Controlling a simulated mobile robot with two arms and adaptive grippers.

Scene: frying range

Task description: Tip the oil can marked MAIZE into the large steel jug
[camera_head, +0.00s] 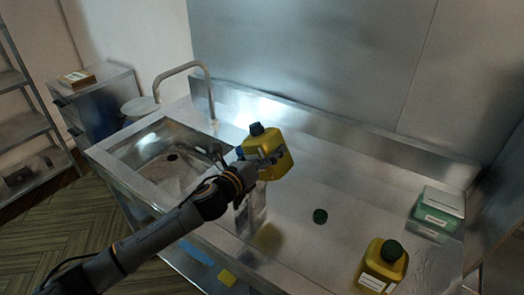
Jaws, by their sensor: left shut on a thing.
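My left gripper (272,160) is shut on a yellow oil can (279,146) with a dark top. It holds the can above the steel counter, slightly tilted. Any marking on this can is too small to read. A shiny steel vessel (256,205), likely the large jug, stands below the can and is partly hidden by my left arm. A second yellow can (383,265) with a dark green cap and a white label stands at the front right; its label cannot be read. A loose dark green cap (320,216) lies on the counter. My right gripper is not in view.
A sink (140,176) with a tall faucet (209,95) is on the left. A green box (440,207) sits at the right end of the counter (335,180). A steel wall closes the back. The counter's middle right is clear.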

